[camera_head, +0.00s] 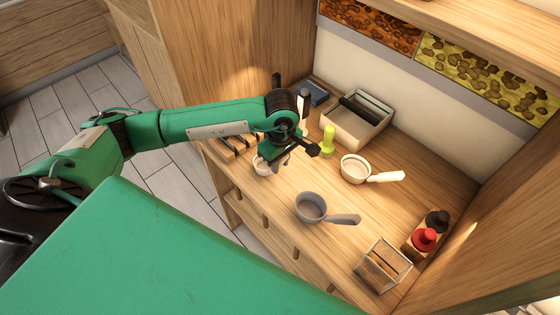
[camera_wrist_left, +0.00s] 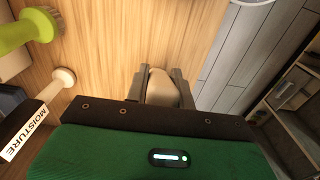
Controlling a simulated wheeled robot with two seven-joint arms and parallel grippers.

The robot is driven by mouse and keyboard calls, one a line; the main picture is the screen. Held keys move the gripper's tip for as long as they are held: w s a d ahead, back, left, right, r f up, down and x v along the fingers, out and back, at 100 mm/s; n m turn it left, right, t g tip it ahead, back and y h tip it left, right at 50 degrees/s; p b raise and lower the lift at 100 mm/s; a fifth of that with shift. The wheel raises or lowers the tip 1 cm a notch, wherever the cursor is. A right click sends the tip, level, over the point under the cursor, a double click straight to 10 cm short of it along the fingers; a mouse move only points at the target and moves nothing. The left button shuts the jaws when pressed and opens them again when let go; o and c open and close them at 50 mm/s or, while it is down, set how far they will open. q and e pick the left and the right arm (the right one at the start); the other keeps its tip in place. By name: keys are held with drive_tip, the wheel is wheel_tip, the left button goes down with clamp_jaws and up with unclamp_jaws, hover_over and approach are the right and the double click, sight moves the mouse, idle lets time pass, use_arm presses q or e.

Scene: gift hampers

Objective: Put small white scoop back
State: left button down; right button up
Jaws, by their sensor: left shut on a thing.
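The small white scoop (camera_head: 262,167) is in my left gripper (camera_head: 273,160), low over the left part of the wooden counter. The gripper partly hides it in the head view. In the left wrist view, the two fingers (camera_wrist_left: 160,85) are closed on a pale beige-white part of the scoop (camera_wrist_left: 161,88). I cannot tell whether the scoop touches the counter. A larger white scoop (camera_head: 355,169) and a grey scoop (camera_head: 311,207) lie to the right on the counter. My right gripper is not in view.
A lime-green brush (camera_head: 328,140) stands close right of my left gripper. A beige bin (camera_head: 357,122) is behind it. Red and black-topped items (camera_head: 424,240) and a divided wooden box (camera_head: 382,266) are at the right front. A drawer front and floor lie left.

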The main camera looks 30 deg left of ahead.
use_arm(q)
drive_tip(key=shift+f+b, duration=0.15)
drive_tip(key=shift+b, duration=0.2)
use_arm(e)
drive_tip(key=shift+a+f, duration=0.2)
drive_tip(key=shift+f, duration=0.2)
use_arm(q)
drive_tip(key=c, duration=1.1)
unclamp_jaws()
wheel_tip(320, 180, up, 13)
drive_tip(key=b, duration=0.2)
drive_tip(key=shift+d+f+b, duration=0.1)
drive_tip(key=shift+d+b, duration=0.05)
drive_tip(key=shift+b, duration=0.15)
drive_tip(key=shift+r, duration=0.55)
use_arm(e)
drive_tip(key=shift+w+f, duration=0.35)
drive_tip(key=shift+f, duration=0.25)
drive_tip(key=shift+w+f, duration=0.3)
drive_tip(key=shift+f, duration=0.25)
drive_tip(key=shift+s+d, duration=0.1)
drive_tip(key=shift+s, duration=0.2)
